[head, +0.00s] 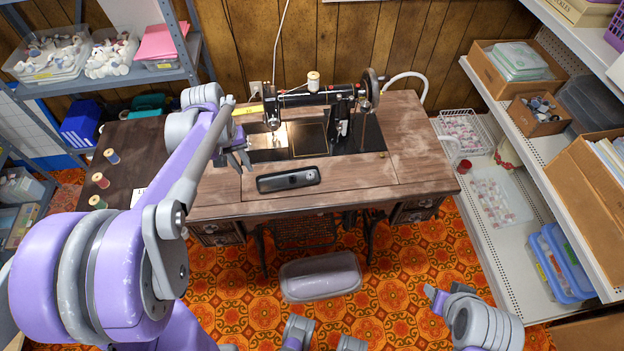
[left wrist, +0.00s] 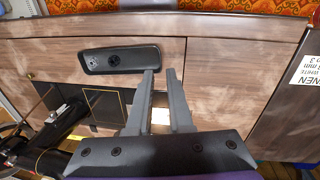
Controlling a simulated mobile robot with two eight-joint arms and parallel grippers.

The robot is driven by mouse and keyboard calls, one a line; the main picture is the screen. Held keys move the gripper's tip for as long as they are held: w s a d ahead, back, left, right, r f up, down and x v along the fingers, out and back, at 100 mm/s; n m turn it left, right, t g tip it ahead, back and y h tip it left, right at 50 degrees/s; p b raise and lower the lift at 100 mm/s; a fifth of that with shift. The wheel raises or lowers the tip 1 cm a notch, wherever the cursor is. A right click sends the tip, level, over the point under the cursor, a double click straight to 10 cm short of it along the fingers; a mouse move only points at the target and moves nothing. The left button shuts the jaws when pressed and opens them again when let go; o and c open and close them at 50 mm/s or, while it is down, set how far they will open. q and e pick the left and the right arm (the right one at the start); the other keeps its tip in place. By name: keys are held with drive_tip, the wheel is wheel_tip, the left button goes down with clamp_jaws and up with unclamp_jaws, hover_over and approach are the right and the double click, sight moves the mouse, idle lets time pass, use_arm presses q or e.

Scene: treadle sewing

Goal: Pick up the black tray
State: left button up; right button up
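The black tray (head: 276,184) is a small, shallow, rounded oblong lying flat on the wooden sewing table top, near its front edge. In the left wrist view the tray (left wrist: 140,56) holds a small dark round thing. My left gripper (head: 243,160) is just left of the tray in the head view, above the table and apart from it. In the left wrist view the left gripper's fingers (left wrist: 160,72) have a narrow gap with nothing between them. My right arm shows at the lower right of the head view, low over the floor; its finger gap is not clear.
The black sewing machine (head: 318,99) stands behind the tray on the table (head: 424,150). A dark side table (head: 128,160) with thread spools is at left. Shelves with boxes line the right. A lidded plastic bin (head: 320,277) sits on the patterned floor.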

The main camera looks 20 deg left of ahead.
use_arm(q)
hover_over(257, 186)
drive_tip(key=s, duration=0.1)
drive_tip(key=f, duration=0.5)
drive_tip(key=shift+s+a+f, duration=0.15)
drive_tip(key=shift+a, duration=0.15)
drive_tip(key=shift+w+d+f+b, duration=0.1)
drive_tip(key=shift+w+f+b, duration=0.1)
drive_tip(key=shift+f, duration=0.7)
drive_tip(key=shift+w+d+f+b, duration=0.1)
drive_tip(key=shift+w+f+b, duration=0.05)
drive_tip(key=shift+f, duration=0.7)
drive_tip(key=shift+w+f+b, duration=0.15)
drive_tip(key=shift+w+f, duration=0.05)
drive_tip(key=shift+f, duration=0.7)
clamp_jaws()
